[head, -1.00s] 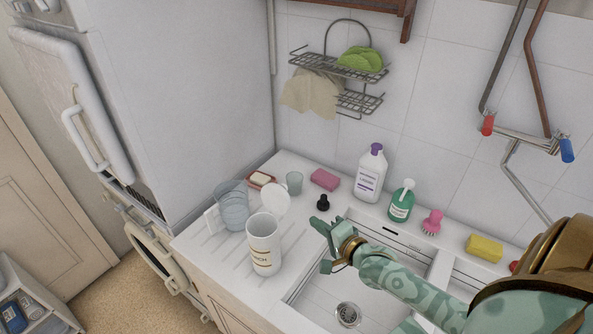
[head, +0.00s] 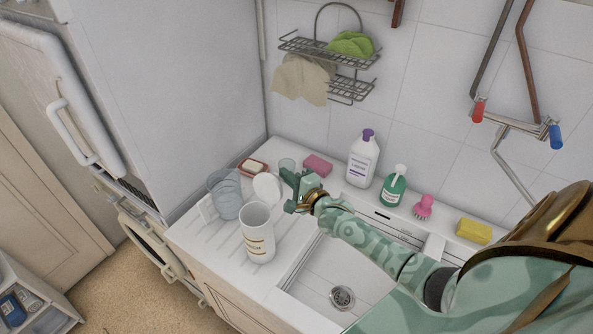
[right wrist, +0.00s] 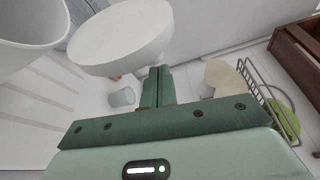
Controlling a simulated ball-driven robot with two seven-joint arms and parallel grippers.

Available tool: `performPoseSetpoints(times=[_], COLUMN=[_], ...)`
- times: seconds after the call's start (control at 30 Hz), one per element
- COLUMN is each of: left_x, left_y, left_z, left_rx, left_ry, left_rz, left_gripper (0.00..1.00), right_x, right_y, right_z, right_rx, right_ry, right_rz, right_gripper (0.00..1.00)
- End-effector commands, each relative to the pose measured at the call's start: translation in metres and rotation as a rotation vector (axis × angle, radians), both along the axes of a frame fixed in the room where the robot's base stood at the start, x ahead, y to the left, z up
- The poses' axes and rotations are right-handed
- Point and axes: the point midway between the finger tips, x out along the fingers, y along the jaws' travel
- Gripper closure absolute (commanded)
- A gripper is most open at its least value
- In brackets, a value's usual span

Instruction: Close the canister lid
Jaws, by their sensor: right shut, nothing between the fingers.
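The white canister (head: 258,236) stands upright and open on the ribbed drainer left of the sink. Its round white lid (head: 267,187) stands raised at the canister's back right. My right gripper (head: 285,186) is shut and empty, just right of the lid. In the right wrist view the lid (right wrist: 122,38) is large, close to the shut fingers (right wrist: 157,86); I cannot tell whether they touch. The canister's rim (right wrist: 30,40) shows at the upper left there. My left gripper is not in view.
A soap dish (head: 252,168), a small cup (head: 287,164) and a pink sponge (head: 318,165) lie behind. Bottles (head: 362,160) line the wall. The sink (head: 325,265) is open below my right arm.

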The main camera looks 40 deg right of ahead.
Motion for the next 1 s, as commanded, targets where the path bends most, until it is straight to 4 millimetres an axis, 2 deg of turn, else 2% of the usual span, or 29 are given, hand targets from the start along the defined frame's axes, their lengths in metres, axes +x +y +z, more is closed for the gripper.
performPoseSetpoints(times=[0.17, 0.67, 1.0], left_x=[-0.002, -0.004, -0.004], left_y=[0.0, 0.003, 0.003], left_z=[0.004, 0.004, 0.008], left_rx=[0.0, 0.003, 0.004], left_ry=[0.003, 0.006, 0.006], left_rz=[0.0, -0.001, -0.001], left_gripper=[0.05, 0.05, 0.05], right_x=[-0.003, -0.004, -0.009], right_y=[0.007, 0.008, 0.02], right_z=[0.001, 0.002, 0.014], right_rx=[-0.001, -0.025, -0.206], right_ry=[0.001, -0.009, -0.086], right_rz=[-0.001, -0.001, -0.001], right_gripper=[1.0, 1.0, 1.0])
